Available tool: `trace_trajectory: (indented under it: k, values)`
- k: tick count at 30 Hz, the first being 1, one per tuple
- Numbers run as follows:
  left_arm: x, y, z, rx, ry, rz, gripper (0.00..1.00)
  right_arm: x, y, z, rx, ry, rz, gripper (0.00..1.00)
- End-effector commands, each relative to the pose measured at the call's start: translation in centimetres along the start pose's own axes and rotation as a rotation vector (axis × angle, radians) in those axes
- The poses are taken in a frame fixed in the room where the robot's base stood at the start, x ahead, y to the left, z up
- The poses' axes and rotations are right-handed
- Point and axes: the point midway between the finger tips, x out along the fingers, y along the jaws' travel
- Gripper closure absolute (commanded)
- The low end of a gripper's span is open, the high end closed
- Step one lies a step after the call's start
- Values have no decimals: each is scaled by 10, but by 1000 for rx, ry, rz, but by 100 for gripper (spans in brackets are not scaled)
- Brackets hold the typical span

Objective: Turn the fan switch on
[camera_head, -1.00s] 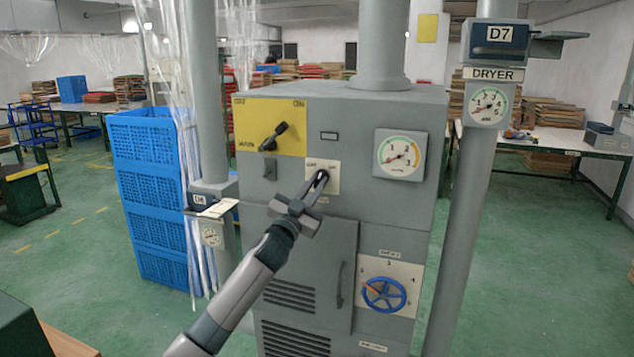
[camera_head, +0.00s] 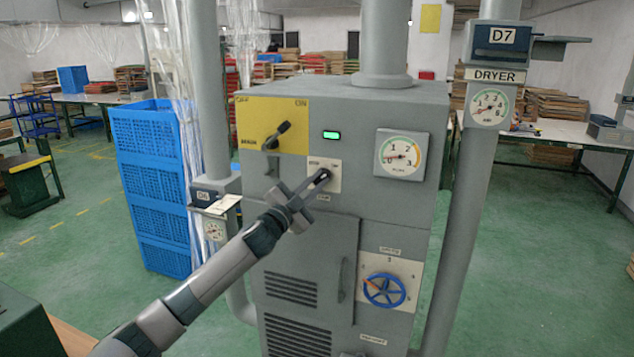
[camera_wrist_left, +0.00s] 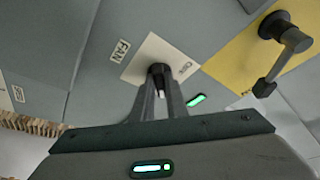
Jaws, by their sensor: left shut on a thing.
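The fan switch sits on a small white plate (camera_head: 333,177) on the front of the grey dryer cabinet (camera_head: 300,230). In the left wrist view a FAN label (camera_wrist_left: 121,50) is beside the plate (camera_wrist_left: 148,48). My left gripper (camera_head: 322,177) is at the plate, its fingers shut on the dark switch knob (camera_wrist_left: 159,70), which they mostly hide. Above it, a small indicator lamp (camera_head: 331,135) glows green, and it also glows in the left wrist view (camera_wrist_left: 196,100). My right gripper is not in view.
A black lever on a yellow panel (camera_head: 296,112) is just up and left of the switch. A pressure gauge (camera_head: 400,155) is to its right and a blue handwheel (camera_head: 384,290) lower right. Blue crates (camera_head: 150,190) stand left of the cabinet.

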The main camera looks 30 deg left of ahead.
Motion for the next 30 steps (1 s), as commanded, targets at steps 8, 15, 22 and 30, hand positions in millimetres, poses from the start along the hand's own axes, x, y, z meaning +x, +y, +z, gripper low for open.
trace_trajectory:
  k: [8,15,22,30]
  values:
    - [0,0,0,2,0,0,69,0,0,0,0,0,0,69]
    - [0,0,0,1,0,0,69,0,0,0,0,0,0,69]
    - [-7,1,1,0,1,0,69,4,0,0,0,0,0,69]
    - [-37,4,3,1,1,2,69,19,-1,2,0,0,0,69]
